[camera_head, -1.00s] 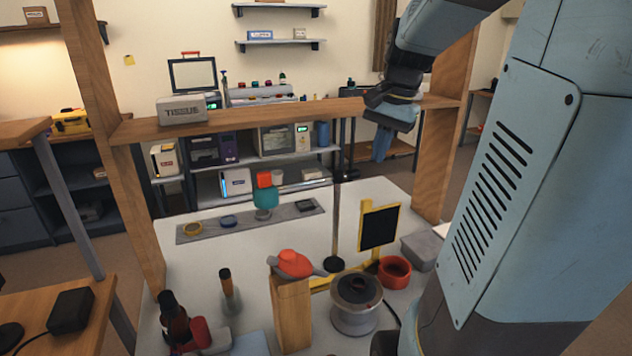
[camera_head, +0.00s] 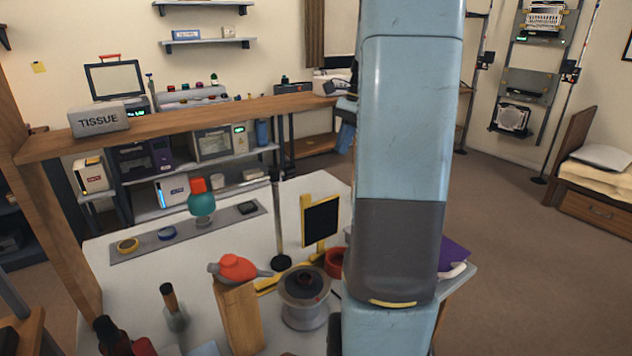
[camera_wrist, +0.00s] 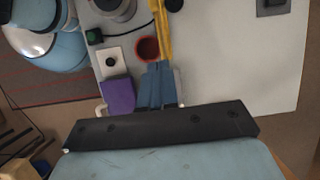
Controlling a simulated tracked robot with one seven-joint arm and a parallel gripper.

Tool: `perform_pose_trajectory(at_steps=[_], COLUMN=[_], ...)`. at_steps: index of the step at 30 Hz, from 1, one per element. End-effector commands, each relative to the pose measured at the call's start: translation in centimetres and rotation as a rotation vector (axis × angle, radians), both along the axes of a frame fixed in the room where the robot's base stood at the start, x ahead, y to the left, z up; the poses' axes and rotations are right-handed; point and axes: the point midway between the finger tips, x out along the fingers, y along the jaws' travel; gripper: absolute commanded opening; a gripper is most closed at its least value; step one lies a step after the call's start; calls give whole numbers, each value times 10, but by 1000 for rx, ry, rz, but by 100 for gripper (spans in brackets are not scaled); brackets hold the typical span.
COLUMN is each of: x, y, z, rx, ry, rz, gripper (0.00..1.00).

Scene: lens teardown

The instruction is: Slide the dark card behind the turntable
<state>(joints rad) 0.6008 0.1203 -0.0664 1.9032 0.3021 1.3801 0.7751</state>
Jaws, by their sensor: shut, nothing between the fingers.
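The dark card (camera_head: 321,221) is a black upright panel in a yellow stand (camera_head: 306,207) on the white table. What I take for the turntable (camera_head: 304,285) is a round grey drum with a dark top, in front of the card in the head view. Part of the drum also shows at the top of the wrist view (camera_wrist: 115,8). My gripper (camera_wrist: 158,66) is shut and empty in the wrist view, its blue fingers over the table close to the yellow stand. In the head view my arm hides most of the gripper. I cannot tell its height above the table.
A thin pole (camera_head: 278,225) stands left of the card. A wooden block (camera_head: 237,315) carries an orange-red object (camera_head: 237,268). A purple item (camera_head: 453,255) lies right of my arm. A wooden beam (camera_head: 170,128) crosses behind.

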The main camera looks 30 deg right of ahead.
Motion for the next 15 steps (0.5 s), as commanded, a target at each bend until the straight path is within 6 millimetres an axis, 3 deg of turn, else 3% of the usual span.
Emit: perform_pose_trajectory(at_steps=[5,15], x=[0,-1], y=[4,25], z=[-9,-61], rx=[1,1], ry=[2,2], rz=[2,2], gripper=[0,0])
